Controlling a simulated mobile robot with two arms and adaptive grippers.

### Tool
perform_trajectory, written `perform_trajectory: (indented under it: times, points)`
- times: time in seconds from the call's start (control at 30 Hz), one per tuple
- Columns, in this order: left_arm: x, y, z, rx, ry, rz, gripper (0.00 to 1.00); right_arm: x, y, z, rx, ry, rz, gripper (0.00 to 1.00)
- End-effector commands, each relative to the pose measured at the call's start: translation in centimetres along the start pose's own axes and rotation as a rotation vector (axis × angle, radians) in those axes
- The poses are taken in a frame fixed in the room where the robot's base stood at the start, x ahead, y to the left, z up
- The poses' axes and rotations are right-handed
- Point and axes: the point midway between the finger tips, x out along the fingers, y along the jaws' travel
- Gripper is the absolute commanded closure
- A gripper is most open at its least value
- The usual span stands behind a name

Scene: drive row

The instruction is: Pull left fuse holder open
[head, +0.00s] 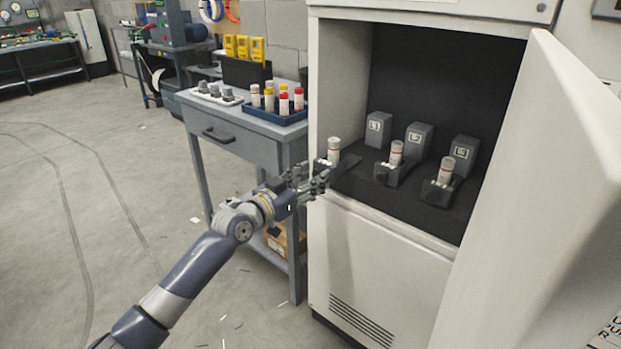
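Three fuse holders stand in the open cabinet, each with a grey block and a pale upright fuse in front. The left fuse holder's grey block (379,128) shows clearly. Its fuse (333,150) stands at the cabinet's left front edge, farther from its block than in the other two. My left gripper (322,178) is at the cabinet opening, just below this fuse, and covers much of the left holder's front part. The fingers overlap with that part, so I cannot tell whether they grip it. My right gripper is not in view.
The middle holder (386,173) and right holder (438,192) are close to the right. The cabinet door (545,190) stands open at the right. A grey workbench (235,140) with a blue tray (275,117) of fuses stands left of the cabinet.

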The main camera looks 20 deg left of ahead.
Motion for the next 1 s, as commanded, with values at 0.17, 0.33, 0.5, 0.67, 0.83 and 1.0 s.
perform_trajectory:
  times: [0.17, 0.33, 0.5, 0.67, 0.83, 1.0]
  points:
    - [-0.3, 0.0, 0.1, 0.000, -0.001, 0.000, 0.57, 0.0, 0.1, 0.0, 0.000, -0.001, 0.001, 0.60]
    - [-2.2, 0.0, 0.1, 0.001, -0.002, 0.000, 0.57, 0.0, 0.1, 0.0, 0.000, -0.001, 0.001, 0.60]
    - [-5.5, -0.1, 0.2, 0.003, -0.004, -0.001, 0.57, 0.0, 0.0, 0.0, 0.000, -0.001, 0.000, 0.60]
    - [-8.5, 0.0, 0.2, 0.002, -0.005, 0.000, 0.57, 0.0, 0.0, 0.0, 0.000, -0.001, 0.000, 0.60]
    - [-10.7, -0.1, 0.2, 0.001, -0.003, -0.001, 0.57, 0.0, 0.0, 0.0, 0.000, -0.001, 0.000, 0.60]
    - [-11.8, -0.1, 0.1, 0.001, -0.002, -0.001, 0.57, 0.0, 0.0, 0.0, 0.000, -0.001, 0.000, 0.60]
